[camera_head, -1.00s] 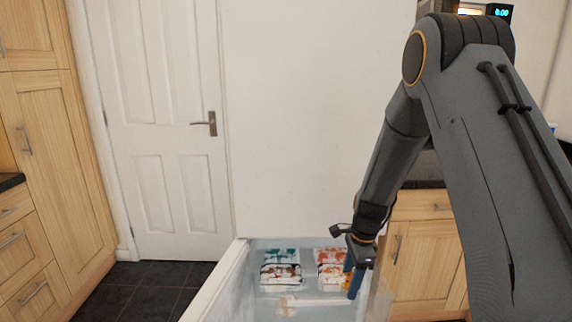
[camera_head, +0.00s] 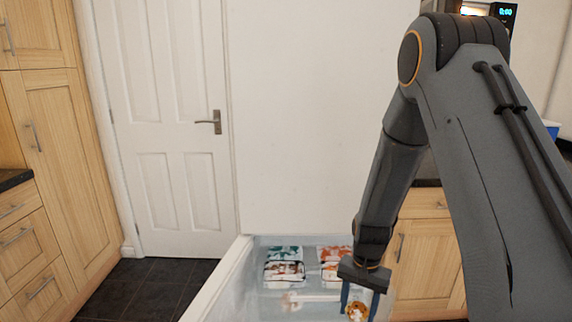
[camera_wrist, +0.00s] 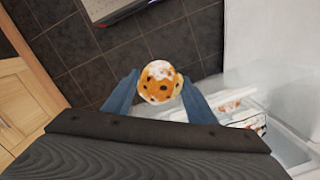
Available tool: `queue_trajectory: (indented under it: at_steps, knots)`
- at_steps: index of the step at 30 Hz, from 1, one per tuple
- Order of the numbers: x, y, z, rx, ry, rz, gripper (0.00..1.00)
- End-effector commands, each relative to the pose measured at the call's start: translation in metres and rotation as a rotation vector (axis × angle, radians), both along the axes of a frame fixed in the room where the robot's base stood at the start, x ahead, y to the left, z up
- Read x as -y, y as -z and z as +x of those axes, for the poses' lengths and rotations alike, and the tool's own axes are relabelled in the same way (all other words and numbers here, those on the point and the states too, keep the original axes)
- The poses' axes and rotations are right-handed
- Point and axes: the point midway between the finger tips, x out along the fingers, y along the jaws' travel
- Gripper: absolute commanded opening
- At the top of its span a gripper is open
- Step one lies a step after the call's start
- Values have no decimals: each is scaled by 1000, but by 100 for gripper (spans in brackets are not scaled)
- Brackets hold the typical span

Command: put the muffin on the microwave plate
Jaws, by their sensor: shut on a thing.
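The muffin (camera_head: 356,311) is orange-brown with dark spots and a white top. It is between the two blue fingers of my gripper (camera_head: 358,303), above the open drawer at the bottom of the head view. The wrist view also shows the muffin (camera_wrist: 159,82) between the fingertips of my gripper (camera_wrist: 160,93), which is shut on it. A microwave (camera_head: 506,14) with a lit display shows in part at the top right, mostly behind my arm. The microwave plate is not in view.
An open white drawer (camera_head: 215,278) holds several food packs (camera_head: 284,271) and a pale bar-shaped item (camera_head: 312,297). Wooden cabinets (camera_head: 62,150) stand at the left, and a wooden cupboard (camera_head: 425,250) is right of the drawer. Dark tiled floor (camera_head: 150,285) is clear before the door (camera_head: 165,130).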

Motion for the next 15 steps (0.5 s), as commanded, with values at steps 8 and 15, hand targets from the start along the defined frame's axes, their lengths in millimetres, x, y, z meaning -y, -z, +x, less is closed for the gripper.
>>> queue_trajectory:
  at_steps: [8,15]
  knots:
    - [0,13,-31,-20,-432,13,46]
    - [0,16,-39,-26,-545,19,46]
